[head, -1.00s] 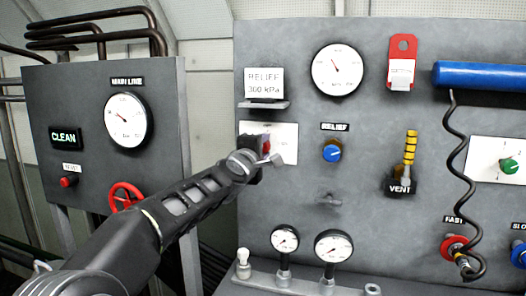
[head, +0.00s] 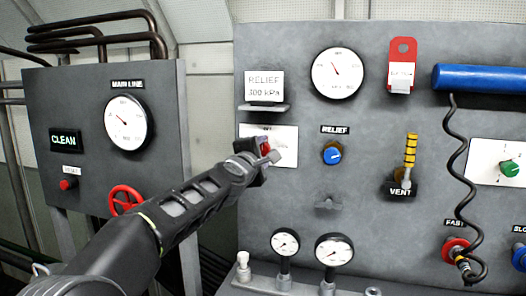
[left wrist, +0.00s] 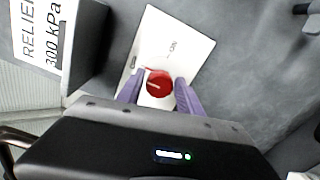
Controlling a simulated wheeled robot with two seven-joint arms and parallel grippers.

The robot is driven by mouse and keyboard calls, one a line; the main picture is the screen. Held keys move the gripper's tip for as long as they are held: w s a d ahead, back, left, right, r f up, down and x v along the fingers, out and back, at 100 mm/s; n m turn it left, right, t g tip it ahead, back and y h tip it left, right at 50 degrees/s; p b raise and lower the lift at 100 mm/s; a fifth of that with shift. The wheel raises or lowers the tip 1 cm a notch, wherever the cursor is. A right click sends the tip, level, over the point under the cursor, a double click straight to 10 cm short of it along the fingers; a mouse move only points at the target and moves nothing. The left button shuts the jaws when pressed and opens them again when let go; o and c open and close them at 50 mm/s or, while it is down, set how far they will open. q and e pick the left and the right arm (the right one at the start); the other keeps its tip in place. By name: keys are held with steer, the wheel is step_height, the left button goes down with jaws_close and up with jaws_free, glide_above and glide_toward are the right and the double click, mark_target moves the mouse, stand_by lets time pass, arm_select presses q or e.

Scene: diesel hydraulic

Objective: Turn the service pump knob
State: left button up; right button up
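The red knob (left wrist: 159,83) sits on a white plate (left wrist: 182,38) with an "ON" mark, seen tilted in the left wrist view. In the head view the plate (head: 287,146) is on the grey panel below the "RELIEF 300 kPa" sign, and my gripper mostly hides the knob. My left gripper (left wrist: 159,88) is open, its two purple fingers on either side of the red knob. Small gaps seem to show between fingers and knob; contact is hard to tell. My right gripper is not in view.
A small ledge (head: 264,107) juts out just above the plate. To the right are the blue relief knob (head: 332,153), the yellow-handled vent valve (head: 409,155) and a green knob (head: 509,167). Gauges (head: 334,250) stand below. A red handwheel (head: 125,198) is on the left cabinet.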

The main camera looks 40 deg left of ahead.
arm_select(q)
steer(key=shift+o, duration=1.2)
steer(key=v, duration=0.7)
steer(key=shift+s+d, duration=0.15)
steer(key=shift+s, duration=0.25)
